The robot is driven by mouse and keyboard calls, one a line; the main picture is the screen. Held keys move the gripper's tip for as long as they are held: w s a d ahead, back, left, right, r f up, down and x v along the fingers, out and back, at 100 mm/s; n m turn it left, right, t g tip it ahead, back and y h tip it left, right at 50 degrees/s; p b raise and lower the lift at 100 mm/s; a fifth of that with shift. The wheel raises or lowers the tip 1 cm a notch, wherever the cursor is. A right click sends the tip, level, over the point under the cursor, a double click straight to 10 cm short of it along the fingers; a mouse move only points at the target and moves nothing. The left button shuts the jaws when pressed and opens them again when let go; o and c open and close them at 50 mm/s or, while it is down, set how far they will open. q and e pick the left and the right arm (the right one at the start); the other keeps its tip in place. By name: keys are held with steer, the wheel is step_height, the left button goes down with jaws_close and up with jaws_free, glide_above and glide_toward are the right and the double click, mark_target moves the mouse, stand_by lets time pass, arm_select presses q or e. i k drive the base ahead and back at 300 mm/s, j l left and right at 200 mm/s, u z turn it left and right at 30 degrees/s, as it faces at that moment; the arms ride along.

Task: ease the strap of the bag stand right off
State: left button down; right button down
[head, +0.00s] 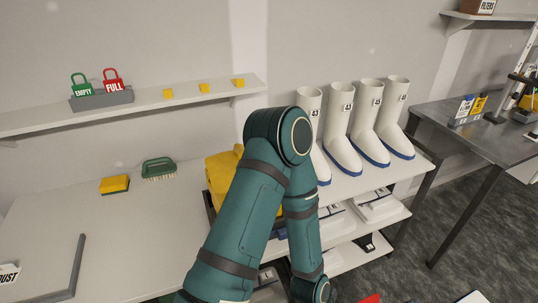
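I cannot make out the bag stand or its strap in the head view. One of my teal arms rises from the bottom edge, bends at an elbow in the middle and comes down again to the bottom edge. It hides part of the bench. Neither of my grippers shows. A yellow bundle (218,172) lies in a dark tray behind the arm, mostly covered by it; I cannot tell what it is.
A yellow sponge (114,184) and green brush (159,169) lie left. Green EMPTY (82,86) and red FULL (113,82) tags stand on the wall shelf (50,118). A metal table (465,140) is far right.

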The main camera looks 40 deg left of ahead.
mark_target(281, 234)
steer(key=k+j+u, duration=0.1)
steer(key=k+u, duration=0.25)
steer(key=k+j+u, duration=0.1)
steer(key=u, duration=0.25)
steer(key=k+j+u, duration=0.2)
steer(key=u, duration=0.2)
steer(key=j, duration=0.1)
